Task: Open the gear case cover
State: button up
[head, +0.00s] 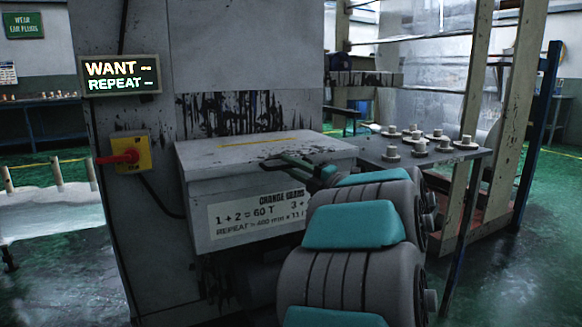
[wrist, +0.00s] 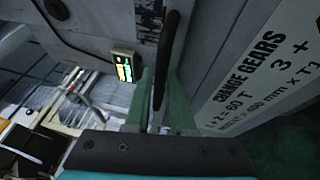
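The gear case (head: 200,222) is a grey box on the front of the machine, with a "CHANGE GEARS" label. Its cover (head: 225,150) is a flat grey lid with a yellow stripe and looks shut. My gripper (head: 276,158) is over the lid's front part, with its green fingers spread. In the wrist view my gripper (wrist: 162,75) has a thin dark bar (wrist: 172,45), perhaps the cover's handle, between its fingers. A gap shows beside the bar, so the fingers look open around it. My arm hides the case's right front. The label side (wrist: 250,85) is at right in the wrist view.
A lit "WANT / REPEAT" sign (head: 120,75) and a yellow box with a red switch (head: 130,153) are on the machine at left. A dark table (head: 375,146) with several gears stands right of the case. Green floor (head: 540,240) is open at right.

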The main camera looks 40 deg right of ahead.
grip_shut()
dwell(1.0)
